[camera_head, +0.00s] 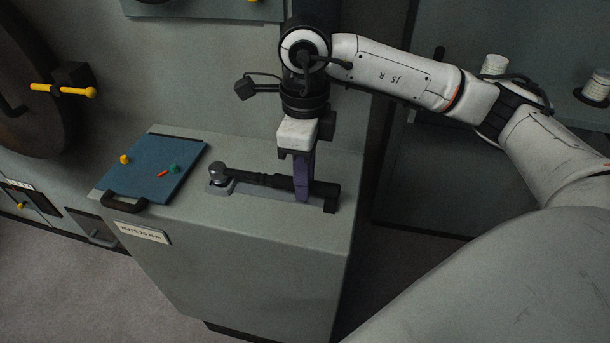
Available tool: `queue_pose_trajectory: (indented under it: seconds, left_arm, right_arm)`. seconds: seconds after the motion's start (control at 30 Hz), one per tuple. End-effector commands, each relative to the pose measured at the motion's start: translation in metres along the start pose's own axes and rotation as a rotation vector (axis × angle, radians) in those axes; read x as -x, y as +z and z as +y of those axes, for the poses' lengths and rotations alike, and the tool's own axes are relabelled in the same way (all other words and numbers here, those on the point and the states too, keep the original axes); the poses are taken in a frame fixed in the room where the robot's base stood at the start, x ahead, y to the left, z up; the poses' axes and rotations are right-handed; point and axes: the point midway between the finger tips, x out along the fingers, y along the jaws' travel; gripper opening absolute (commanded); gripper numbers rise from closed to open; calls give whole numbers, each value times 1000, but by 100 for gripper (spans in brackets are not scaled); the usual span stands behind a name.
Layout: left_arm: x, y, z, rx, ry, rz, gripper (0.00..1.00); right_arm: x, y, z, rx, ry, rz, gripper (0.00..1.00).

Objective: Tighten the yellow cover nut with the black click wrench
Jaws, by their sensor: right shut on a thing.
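The black click wrench (262,180) lies along the top of the grey cabinet, its round head at the left over a light grey rest. My right gripper (302,190) reaches down from above and is shut on the wrench's handle near its right end. The handle between the fingers is partly hidden. A small yellow nut-like piece (125,159) sits at the left edge of the blue cover (150,170), apart from the wrench. I cannot tell for sure that it is the cover nut. My left gripper is not in view.
The blue cover also bears small green (174,168) and red (162,173) pieces and has a black handle (124,203). A label (142,232) is on the cabinet front (230,270). A yellow lever (62,90) sticks out at the left. White spools (494,65) stand at the right.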

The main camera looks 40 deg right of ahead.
Motion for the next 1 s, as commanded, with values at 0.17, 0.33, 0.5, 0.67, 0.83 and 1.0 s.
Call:
queue_pose_trajectory:
  seconds: [0.17,0.33,0.5,0.67,0.83,1.0]
  left_arm:
    - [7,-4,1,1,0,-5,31]
    - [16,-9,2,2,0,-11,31]
    - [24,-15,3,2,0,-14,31]
    - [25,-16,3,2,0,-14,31]
    - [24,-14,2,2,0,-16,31]
    - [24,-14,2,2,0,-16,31]
  right_arm:
    - [14,1,0,0,-1,-2,0]
    - [31,1,0,0,-1,-2,0]
    - [48,1,0,0,-1,-3,0]
    - [51,0,0,0,0,-1,0]
    - [50,0,0,0,0,-1,0]
    - [49,1,3,83,-1,-1,0]
